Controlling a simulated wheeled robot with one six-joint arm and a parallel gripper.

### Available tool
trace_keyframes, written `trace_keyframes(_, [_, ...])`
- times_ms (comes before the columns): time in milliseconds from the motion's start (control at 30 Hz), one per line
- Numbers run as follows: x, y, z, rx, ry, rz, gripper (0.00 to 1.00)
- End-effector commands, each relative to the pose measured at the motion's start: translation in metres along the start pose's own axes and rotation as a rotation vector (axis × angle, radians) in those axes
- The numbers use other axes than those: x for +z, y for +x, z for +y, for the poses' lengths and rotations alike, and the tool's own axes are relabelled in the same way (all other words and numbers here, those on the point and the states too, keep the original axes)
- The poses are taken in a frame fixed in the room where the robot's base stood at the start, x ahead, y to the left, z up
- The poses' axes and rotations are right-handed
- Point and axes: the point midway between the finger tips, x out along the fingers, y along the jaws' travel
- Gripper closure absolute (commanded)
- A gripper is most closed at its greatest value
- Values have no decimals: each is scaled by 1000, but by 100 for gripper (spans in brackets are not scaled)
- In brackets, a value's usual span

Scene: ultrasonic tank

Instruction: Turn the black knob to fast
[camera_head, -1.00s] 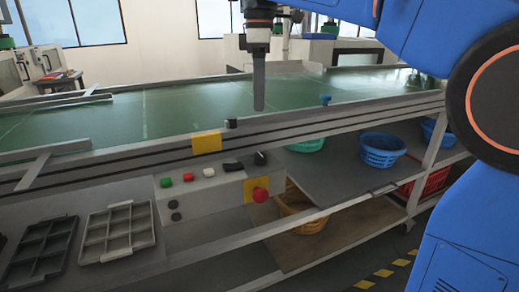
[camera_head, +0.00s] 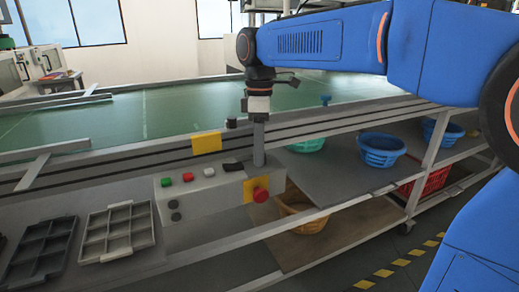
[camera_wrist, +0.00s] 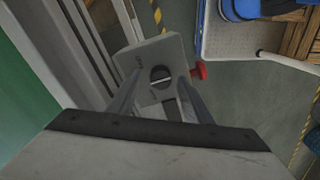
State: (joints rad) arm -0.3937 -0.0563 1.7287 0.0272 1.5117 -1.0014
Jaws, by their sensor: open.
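The black knob (camera_wrist: 161,74) shows in the wrist view as a dark round dial with a pale line across it, lying nearly left to right. It sits on the end of the grey control box (camera_head: 205,193). My gripper (camera_wrist: 159,77) is open, with one fingertip on each side of the knob. I cannot tell whether the fingers touch it or hover just above. In the head view my gripper (camera_head: 259,158) points straight down at the box's right end and hides the knob. Markings beside the knob are too small to read.
A red mushroom button (camera_head: 261,195) sticks out close to my gripper. Green (camera_head: 166,182) and red (camera_head: 188,177) buttons and a black switch (camera_head: 233,167) line the box top. The conveyor rail (camera_head: 330,118) runs behind. Grey trays (camera_head: 117,232) lie at left.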

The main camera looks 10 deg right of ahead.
Motion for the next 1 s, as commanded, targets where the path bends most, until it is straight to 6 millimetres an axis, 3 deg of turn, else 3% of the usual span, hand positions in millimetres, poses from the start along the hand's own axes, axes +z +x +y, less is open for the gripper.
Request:
trace_keyframes(267, [0,2,0,0,0,0,54])
trace_keyframes(467, [0,1,0,0,0,0,95])
trace_keyframes(767, [0,1,0,0,23,1,95])
trace_keyframes(1000, [0,1,0,1,139,7,95])
